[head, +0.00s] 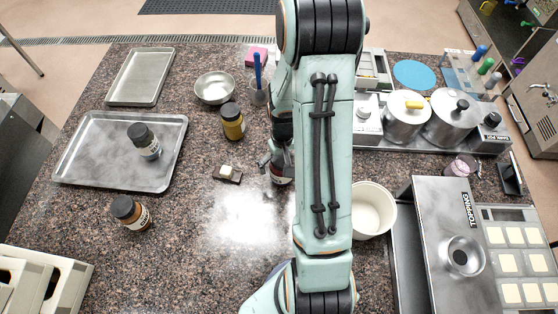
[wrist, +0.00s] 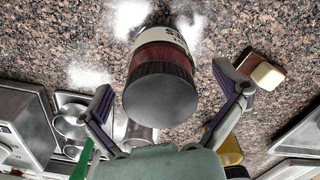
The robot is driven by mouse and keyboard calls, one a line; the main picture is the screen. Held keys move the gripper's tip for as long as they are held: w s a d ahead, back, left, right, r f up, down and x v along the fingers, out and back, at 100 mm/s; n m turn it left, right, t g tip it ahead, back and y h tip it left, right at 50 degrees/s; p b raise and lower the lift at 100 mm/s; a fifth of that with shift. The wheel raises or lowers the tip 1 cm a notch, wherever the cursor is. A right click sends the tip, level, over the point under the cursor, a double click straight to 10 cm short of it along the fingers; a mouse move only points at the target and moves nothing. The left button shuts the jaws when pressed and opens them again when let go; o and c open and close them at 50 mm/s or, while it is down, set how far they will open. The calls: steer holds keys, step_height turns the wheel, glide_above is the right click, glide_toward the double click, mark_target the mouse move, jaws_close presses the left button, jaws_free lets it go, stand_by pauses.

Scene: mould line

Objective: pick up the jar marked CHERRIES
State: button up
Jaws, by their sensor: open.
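A jar with a black lid, dark red contents and a white label (wrist: 162,55) stands on the counter between my gripper's spread fingers in the wrist view. Only a few letters of its label show, so I cannot read the whole word. In the head view this jar (head: 280,178) is mostly hidden by my arm and gripper. My gripper (head: 272,160) is open, with one finger on each side of the jar in the wrist view (wrist: 165,92). Gaps show between the fingers and the jar.
A yellow jar (head: 232,125) and a small brown block with a white piece (head: 227,173) are nearby. A brown jar (head: 131,213) stands further left. A tray (head: 85,160) holds another jar (head: 144,141). A white tub (head: 374,212) stands right of my arm.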

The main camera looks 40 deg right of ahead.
steer(key=shift+f, duration=0.85)
steer(key=c, duration=1.2)
steer(key=shift+c, duration=0.2)
